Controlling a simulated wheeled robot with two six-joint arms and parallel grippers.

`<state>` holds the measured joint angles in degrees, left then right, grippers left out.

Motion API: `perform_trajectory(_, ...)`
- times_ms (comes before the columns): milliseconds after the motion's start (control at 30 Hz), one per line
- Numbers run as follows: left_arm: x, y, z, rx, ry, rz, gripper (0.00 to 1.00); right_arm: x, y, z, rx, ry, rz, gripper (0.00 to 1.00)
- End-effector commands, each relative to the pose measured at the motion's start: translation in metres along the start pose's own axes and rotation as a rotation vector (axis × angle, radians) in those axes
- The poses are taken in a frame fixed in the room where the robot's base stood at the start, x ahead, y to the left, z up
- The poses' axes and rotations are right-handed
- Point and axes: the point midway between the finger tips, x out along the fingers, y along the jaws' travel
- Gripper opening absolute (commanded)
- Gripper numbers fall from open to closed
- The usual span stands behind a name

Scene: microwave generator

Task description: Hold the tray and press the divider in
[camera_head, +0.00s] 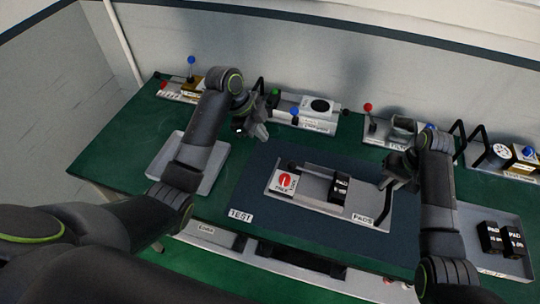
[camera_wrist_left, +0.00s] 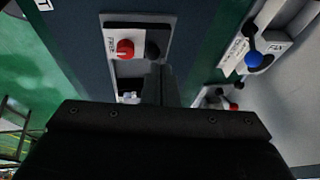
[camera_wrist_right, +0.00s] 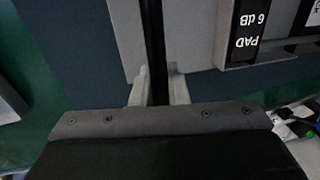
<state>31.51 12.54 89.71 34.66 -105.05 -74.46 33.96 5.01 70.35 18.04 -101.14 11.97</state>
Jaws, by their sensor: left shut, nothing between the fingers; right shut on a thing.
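The grey tray (camera_head: 310,200) lies on the dark blue mat in the head view. It carries a red knob (camera_head: 285,180) marked FREE at its left and a black PAD block (camera_head: 339,188) near its middle. A black upright handle (camera_head: 384,206) stands at its right end. My right gripper (camera_head: 388,184) is shut on this handle; the right wrist view shows the dark bar (camera_wrist_right: 154,45) between its fingers, beside the "PAD 6 dB" block (camera_wrist_right: 247,35). My left gripper (camera_head: 258,130) is shut and empty, above and behind the tray's left end. I cannot tell which part is the divider.
A grey tray (camera_head: 462,215) with black PAD blocks (camera_head: 490,238) sits at the right. An empty pale tray (camera_head: 208,180) lies at the left under my left arm. Devices with coloured knobs, such as a blue-knobbed one (camera_head: 294,112), line the back edge.

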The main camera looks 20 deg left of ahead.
Motion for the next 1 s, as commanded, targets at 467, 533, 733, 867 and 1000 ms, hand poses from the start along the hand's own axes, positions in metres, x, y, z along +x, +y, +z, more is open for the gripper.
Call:
perform_trajectory(467, -0.023, 0.0, 0.001, -0.001, 0.001, 0.0, 0.0, 0.004, 0.004, 0.003, 0.006, -0.009, 0.006, 0.0)
perform_trajectory(533, -0.023, 0.0, 0.001, -0.001, 0.001, 0.0, 0.0, 0.004, 0.004, 0.003, 0.006, -0.009, 0.006, 0.19)
perform_trajectory(733, -0.022, 0.0, 0.0, 0.0, 0.002, 0.0, 0.0, 0.002, 0.002, 0.001, 0.003, -0.005, 0.004, 0.4)
perform_trajectory(867, -0.023, 0.0, 0.0, -0.001, 0.002, 0.0, 0.0, 0.001, 0.001, 0.001, 0.002, -0.003, 0.002, 0.4)
perform_trajectory(1000, -0.023, 0.0, 0.0, -0.001, 0.002, 0.0, 0.0, -0.002, 0.001, 0.0, 0.001, 0.0, 0.002, 0.4)
